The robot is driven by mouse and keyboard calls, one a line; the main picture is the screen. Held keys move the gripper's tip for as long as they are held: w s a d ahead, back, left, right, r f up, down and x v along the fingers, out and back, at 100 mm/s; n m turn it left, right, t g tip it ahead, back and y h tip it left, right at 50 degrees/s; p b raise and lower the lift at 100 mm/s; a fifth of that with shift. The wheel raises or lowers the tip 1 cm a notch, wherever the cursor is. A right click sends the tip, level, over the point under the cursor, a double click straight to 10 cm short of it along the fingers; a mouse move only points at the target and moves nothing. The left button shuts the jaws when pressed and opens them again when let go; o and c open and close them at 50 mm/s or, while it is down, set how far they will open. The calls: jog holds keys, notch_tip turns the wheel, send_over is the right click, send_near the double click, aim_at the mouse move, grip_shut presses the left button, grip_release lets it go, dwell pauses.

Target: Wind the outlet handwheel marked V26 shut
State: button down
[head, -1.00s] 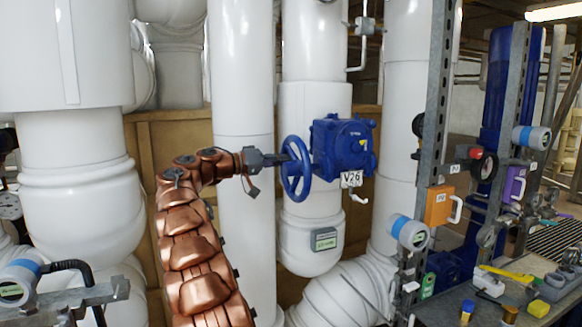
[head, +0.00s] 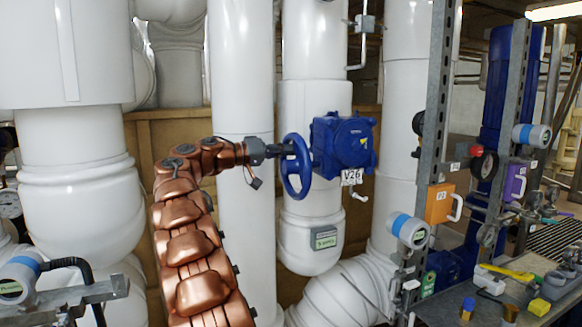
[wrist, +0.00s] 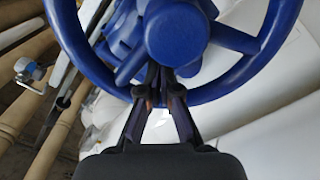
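The blue V26 handwheel (head: 296,168) stands on the left side of a blue valve gearbox (head: 343,145) in the head view. A white V26 tag (head: 352,177) hangs below the gearbox. My gripper (head: 286,149) is at the wheel, its fingers reaching in from the left. In the wrist view, the wheel's rim (wrist: 80,62) and hub (wrist: 178,34) fill the upper part. My gripper's fingertips (wrist: 162,76) lie close together just below the hub, inside the rim. A narrow gap shows between the fingers. Whether they clamp a spoke is unclear.
White pipes (head: 245,80) stand behind and beside the wheel. A steel upright (head: 435,110) carries an orange box (head: 439,203) on the right. A grey bench (head: 440,305) with small items stands at lower right. A bracket with a gauge (head: 20,278) is at lower left.

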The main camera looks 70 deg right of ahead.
aim_at(292, 161)
jog(key=shift+s+a+r+b, duration=0.35)
jog(key=shift+s+a+b, duration=0.25)
jog(key=shift+b, duration=0.1)
jog(key=shift+a+f, duration=0.1)
jog(key=shift+s+a+f+b, duration=0.1)
jog(key=shift+s+a+b, duration=0.1)
jog(key=shift+b, duration=0.35)
jog(key=shift+s+a+r+b, duration=0.2)
jog(key=shift+s+a+b, duration=0.15)
jog(key=shift+a, duration=0.05)
jog(key=shift+f, duration=0.1)
